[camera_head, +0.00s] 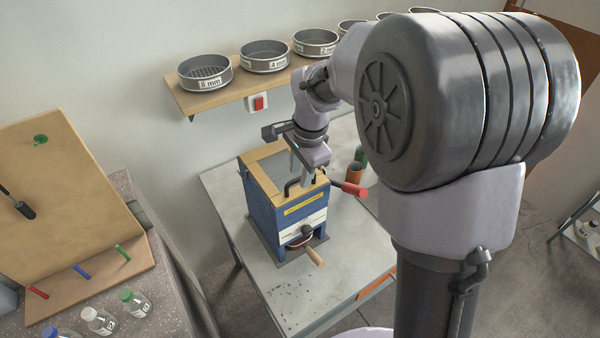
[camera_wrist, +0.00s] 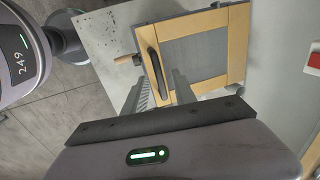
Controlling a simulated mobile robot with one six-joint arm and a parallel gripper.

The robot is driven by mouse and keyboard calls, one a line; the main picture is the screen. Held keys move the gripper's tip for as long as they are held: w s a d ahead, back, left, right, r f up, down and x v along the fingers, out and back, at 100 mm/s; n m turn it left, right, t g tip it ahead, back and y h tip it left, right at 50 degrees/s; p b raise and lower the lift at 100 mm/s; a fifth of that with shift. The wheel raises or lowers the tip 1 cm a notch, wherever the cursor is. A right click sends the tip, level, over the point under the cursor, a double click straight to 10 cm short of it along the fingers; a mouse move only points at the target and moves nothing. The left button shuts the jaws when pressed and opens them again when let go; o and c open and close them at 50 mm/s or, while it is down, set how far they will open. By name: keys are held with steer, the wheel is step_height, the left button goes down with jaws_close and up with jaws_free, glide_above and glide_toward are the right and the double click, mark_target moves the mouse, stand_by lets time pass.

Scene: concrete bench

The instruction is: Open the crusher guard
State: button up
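The crusher (camera_head: 290,222) is a blue box with a yellow label, standing on a grey bench. Its guard (camera_head: 262,163) is a wood-framed lid with a grey panel, lying flat and closed on top. The guard also shows in the wrist view (camera_wrist: 237,45). A black bar handle (camera_head: 289,188) sits near the guard's front edge. In the wrist view the handle (camera_wrist: 154,65) lies between my fingertips. My gripper (camera_wrist: 162,82) is open, with a gap between its fingers. In the head view my gripper (camera_head: 306,178) is just over the handle; contact cannot be told.
A red-gripped lever (camera_head: 350,189) sticks out at the crusher's right. A wooden handle (camera_head: 315,257) projects in front. An orange cup (camera_head: 354,173) stands behind right. Several sieves sit on a wall shelf (camera_head: 228,95) above a red switch (camera_head: 259,103).

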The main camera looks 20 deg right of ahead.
steer(key=shift+f, duration=0.1)
jaws_close()
stand_by(1.4)
